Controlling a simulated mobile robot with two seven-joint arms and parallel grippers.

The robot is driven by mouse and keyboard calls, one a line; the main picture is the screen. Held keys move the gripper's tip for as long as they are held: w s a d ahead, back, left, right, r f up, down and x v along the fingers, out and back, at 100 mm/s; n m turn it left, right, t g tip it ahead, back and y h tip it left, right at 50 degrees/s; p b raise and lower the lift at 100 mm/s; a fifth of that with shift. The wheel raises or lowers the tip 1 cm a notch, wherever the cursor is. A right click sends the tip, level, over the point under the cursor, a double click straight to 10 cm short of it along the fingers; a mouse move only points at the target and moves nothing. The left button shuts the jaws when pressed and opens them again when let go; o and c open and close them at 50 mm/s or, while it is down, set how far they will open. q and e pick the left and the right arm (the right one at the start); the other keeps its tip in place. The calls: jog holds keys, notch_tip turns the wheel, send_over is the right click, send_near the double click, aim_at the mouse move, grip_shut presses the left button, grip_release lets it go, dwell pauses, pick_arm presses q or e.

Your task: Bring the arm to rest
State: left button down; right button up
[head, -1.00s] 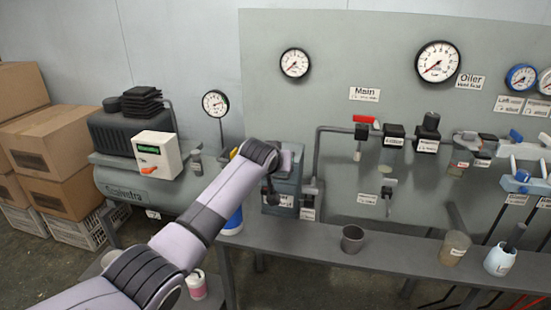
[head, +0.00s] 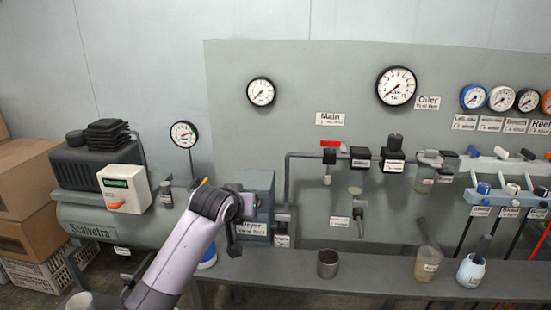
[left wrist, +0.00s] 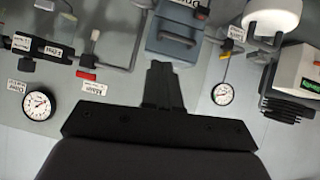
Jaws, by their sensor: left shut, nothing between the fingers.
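My left arm comes in from the bottom left of the head view, its dark wrist in front of the grey dryer box (head: 256,190). In the left wrist view the black fingers of the left gripper (left wrist: 160,68) lie together, shut and empty. The dryer (left wrist: 174,40) also shows just beyond the fingertips there; I cannot tell if they touch it. My right gripper is in neither view.
A compressor (head: 85,205) with a switch box (head: 125,192) stands left. The bench (head: 375,278) carries a grey cup (head: 327,264), a brownish cup (head: 428,265) and a white jar (head: 471,271). Behind it, a panel (head: 300,120) holds gauges and valves. Cardboard boxes (head: 25,190) stand far left.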

pick_arm(q)
jog(key=s+a+f+m, duration=0.1)
jog(key=s+f, duration=0.6)
jog(key=f, duration=0.3)
jog(key=s+a+f, duration=0.2)
jog(key=s+f, duration=0.6)
jog(key=f, duration=0.1)
jog(key=s+a+f, duration=0.2)
jog(key=s+f, duration=0.1)
jog(key=s, duration=0.8)
jog(key=s+a+f+m, duration=0.1)
jog(key=s+a+f, duration=0.1)
jog(key=s, duration=0.9)
jog(key=shift+f+h, duration=0.4)
jog(key=shift+f, duration=0.5)
